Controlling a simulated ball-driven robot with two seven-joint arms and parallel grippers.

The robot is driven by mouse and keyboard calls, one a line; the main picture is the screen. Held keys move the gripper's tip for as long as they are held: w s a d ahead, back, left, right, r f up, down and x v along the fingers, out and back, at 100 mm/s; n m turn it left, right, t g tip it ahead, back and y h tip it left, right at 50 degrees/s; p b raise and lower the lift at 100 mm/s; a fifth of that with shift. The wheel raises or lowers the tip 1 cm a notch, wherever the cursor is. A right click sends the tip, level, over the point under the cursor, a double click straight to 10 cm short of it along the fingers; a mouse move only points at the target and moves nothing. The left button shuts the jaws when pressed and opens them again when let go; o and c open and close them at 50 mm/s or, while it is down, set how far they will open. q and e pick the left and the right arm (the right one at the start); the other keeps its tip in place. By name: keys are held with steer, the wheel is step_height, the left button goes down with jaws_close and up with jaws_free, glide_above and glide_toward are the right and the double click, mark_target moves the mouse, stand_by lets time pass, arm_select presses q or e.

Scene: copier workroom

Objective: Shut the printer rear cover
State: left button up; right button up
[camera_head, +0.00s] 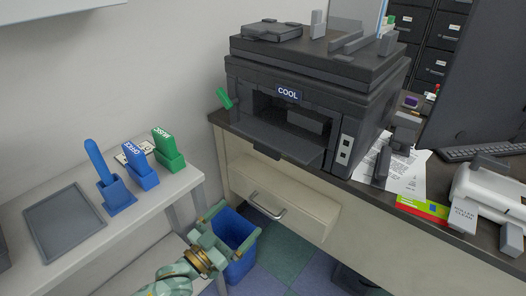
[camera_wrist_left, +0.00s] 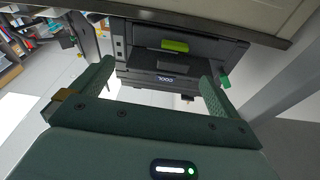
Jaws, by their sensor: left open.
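The black printer (camera_head: 350,95) stands on a dark-topped cabinet. On its side facing me, below a "COOL" sign (camera_head: 288,94), a dark flap (camera_head: 285,143) hangs open and sticks out over the cabinet edge. It may be the rear cover; I cannot tell for certain. A green tab (camera_head: 224,98) sticks out at the printer's left. My left gripper (camera_head: 240,219) is open and empty, low in front of the cabinet, apart from the printer. The left wrist view shows the printer (camera_wrist_left: 135,45) upside down between the fingers, with a green bar (camera_wrist_left: 175,46) in its opening. My right gripper is out of view.
A blue bin (camera_head: 238,268) stands on the floor behind the left gripper. A drawer (camera_head: 285,200) is under the printer. A white table (camera_head: 150,205) at left holds a grey tray (camera_head: 66,222) and blue and green holders. Papers (camera_head: 408,172) and a keyboard (camera_head: 485,150) lie right of the printer.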

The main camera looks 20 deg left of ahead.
arm_select(q)
steer(key=w+a+r+n+t, duration=0.1)
steer(key=w+a+r+t, duration=0.1)
steer(key=w+a+r, duration=0.1)
steer(key=b, duration=0.4)
glide_toward(265, 152)
steer(key=x, duration=0.8)
steer(key=shift+w+f, duration=0.1)
steer(key=shift+w, duration=0.25)
steer(key=shift+w+d+r, duration=0.15)
steer(key=shift+w+r, duration=0.1)
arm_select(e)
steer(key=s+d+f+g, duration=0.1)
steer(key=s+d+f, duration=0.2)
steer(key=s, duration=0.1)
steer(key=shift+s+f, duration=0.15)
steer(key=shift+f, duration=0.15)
